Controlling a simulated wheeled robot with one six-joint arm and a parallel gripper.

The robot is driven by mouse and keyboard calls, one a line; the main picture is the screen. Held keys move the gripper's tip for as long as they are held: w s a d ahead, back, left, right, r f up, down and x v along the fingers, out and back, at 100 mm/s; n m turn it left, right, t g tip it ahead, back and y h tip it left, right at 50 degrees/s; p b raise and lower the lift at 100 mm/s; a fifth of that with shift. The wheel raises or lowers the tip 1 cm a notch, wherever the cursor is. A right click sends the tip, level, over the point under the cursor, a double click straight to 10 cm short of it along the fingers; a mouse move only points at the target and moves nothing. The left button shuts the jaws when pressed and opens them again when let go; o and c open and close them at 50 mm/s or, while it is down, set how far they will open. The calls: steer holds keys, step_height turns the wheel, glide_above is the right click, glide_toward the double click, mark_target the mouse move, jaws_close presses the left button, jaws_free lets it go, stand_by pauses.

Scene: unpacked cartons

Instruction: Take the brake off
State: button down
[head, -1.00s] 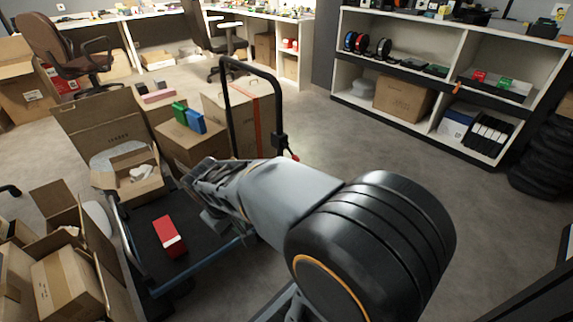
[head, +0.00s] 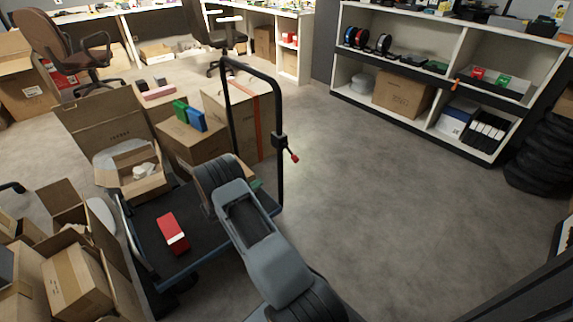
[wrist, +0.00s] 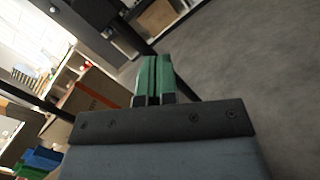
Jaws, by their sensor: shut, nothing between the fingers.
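The brake looks to be a short lever with a red knob (head: 294,158) on a black clamp (head: 280,143) on the right post of the trolley's handle (head: 229,110). The lever slopes down to the right. My gripper's green fingertips show partly in the head view (head: 257,184), left of the post and lower in the picture than the knob. In the wrist view my gripper (wrist: 155,65) is shut and empty, with a dark post (wrist: 135,38) crossing behind the fingertips. I cannot make out the red knob there.
The blue-edged trolley (head: 185,278) carries a red box (head: 172,233), an open carton (head: 138,177) and other cartons. Open boxes (head: 75,285) crowd the left. A shelf unit (head: 400,122) stands at the back right. The floor right of the post is clear.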

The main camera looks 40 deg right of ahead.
steer(key=shift+f, duration=0.15)
steer(key=b, duration=0.3)
glide_toward(291, 153)
steer(key=d+f, duration=0.5)
steer(key=shift+s+d+r+b, duration=0.15)
steer(key=shift+s+d+r, duration=0.3)
steer(key=shift+s+r, duration=0.2)
steer(key=shift+s+d+r+b, duration=0.15)
steer(key=shift+s+d+r, duration=0.3)
steer(key=shift+r, duration=0.2)
steer(key=shift+s, duration=0.1)
